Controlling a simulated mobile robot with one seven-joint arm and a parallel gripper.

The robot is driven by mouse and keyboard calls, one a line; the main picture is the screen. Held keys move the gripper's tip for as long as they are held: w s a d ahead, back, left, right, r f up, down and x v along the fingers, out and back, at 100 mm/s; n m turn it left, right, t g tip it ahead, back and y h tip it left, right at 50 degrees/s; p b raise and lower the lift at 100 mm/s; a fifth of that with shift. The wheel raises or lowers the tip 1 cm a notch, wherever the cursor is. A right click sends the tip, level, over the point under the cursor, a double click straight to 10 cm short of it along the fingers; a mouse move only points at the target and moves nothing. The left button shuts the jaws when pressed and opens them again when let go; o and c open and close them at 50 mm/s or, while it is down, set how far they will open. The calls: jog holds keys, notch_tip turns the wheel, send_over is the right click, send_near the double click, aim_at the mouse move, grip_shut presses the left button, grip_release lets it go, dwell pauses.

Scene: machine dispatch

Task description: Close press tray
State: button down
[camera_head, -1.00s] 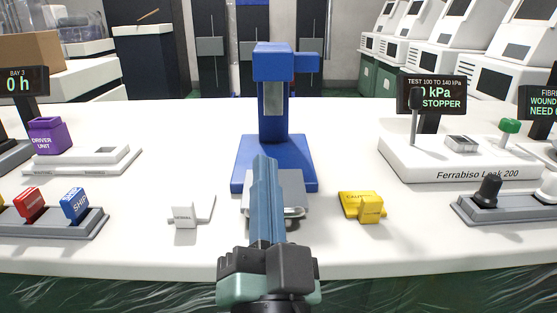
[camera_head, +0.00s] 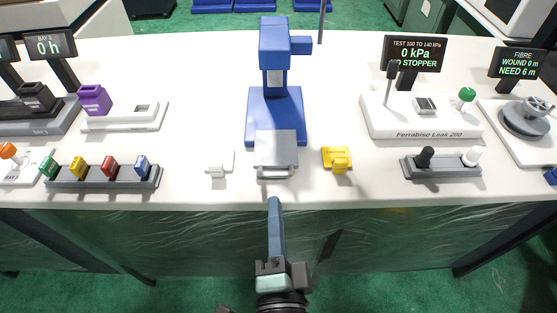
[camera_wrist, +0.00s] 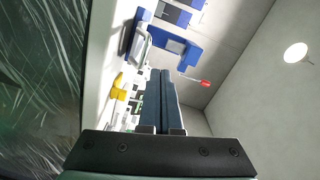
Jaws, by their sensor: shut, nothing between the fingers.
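The blue press (camera_head: 275,108) stands near the middle of the white table. Its grey tray (camera_head: 276,152) sticks out at the front, toward the table's front edge, with a bar handle (camera_head: 276,173) along its near side. My gripper (camera_head: 274,200) is shut and empty, just in front of the table's front edge and a little nearer than the tray handle, apart from it in the picture. In the wrist view the shut fingers (camera_wrist: 160,88) point toward the press (camera_wrist: 172,45), and the tray handle (camera_wrist: 141,42) shows to their upper left.
A white piece (camera_head: 217,168) lies left of the tray and a yellow one (camera_head: 338,160) right of it. A row of coloured blocks (camera_head: 102,172) stands further left. The leak tester (camera_head: 422,122) stands to the right. The table's front edge runs just under the tray.

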jog(key=s+r+m+g+p, duration=0.1)
jog(key=s+m+g+p, duration=0.15)
jog(key=s+p, duration=0.4)
send_near(277, 151)
jog(key=shift+s+a+r+m+t, duration=0.1)
jog(key=shift+s+m+t, duration=0.1)
jog(key=shift+s, duration=0.15)
jog(key=shift+s+a+r+m+t, duration=0.1)
jog(key=shift+s+m, duration=0.05)
jog(key=shift+s, duration=0.15)
jog(key=x, duration=0.3)
jog(key=r+b+x, duration=0.1)
jog(key=x, duration=0.3)
jog(key=r+b+x, duration=0.1)
jog(key=x, duration=0.2)
jog(key=shift+w+d, duration=0.2)
jog(key=shift+w, duration=0.4)
jog(key=shift+r, duration=0.3)
